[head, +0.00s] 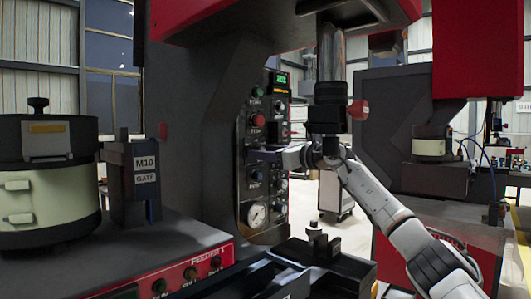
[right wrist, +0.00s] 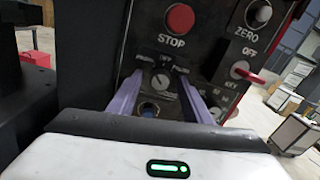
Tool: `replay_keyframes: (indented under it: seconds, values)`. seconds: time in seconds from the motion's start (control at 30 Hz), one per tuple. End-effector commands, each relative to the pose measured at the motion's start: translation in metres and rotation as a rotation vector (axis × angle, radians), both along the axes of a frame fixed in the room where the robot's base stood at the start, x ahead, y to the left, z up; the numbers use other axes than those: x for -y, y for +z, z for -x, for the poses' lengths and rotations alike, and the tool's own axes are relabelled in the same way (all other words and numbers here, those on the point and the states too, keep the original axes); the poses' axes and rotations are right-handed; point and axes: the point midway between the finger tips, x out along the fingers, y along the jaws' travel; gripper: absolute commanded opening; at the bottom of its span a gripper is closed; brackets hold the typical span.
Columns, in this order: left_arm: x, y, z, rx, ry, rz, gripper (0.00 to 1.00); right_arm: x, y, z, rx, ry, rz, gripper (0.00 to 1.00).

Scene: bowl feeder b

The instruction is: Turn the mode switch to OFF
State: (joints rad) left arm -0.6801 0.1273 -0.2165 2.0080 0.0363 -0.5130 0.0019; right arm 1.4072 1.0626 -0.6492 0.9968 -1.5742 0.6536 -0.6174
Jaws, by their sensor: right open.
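The control panel (head: 266,160) stands upright on the machine column in the head view. My right gripper (head: 262,155) points at it from the right, with its purple fingers close to the panel face. In the right wrist view, my right gripper (right wrist: 159,76) is open, with one finger on each side of a small round selector knob (right wrist: 158,84). The word above this knob looks like OFF, and labels at its sides are partly hidden by the fingers. I cannot tell which way its pointer faces or whether the fingers touch it. My left gripper is not in view.
A red STOP button (right wrist: 180,18) is above the knob. A red-handled key switch (right wrist: 247,75) and a ZERO knob (right wrist: 258,13) are to the right. A gauge (head: 257,215) is low on the panel. A feeder bowl (head: 45,185) stands at left.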

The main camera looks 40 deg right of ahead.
Motion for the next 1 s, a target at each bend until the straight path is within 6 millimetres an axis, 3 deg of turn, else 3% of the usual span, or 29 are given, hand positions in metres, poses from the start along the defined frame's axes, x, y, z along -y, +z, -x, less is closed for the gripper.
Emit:
replay_keyframes:
  seconds: [0.07,0.3,0.67,1.0]
  values:
    - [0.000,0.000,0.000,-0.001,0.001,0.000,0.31,0.000,0.000,0.000,0.000,0.000,0.000,0.45]
    - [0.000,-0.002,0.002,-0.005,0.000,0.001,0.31,0.000,0.000,0.000,0.000,0.000,0.000,0.04]
    - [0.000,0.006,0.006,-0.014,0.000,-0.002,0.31,0.001,0.002,0.000,-0.007,-0.001,-0.059,0.04]
    - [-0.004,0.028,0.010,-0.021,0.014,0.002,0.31,0.000,0.004,0.000,-0.030,0.000,-0.301,0.04]
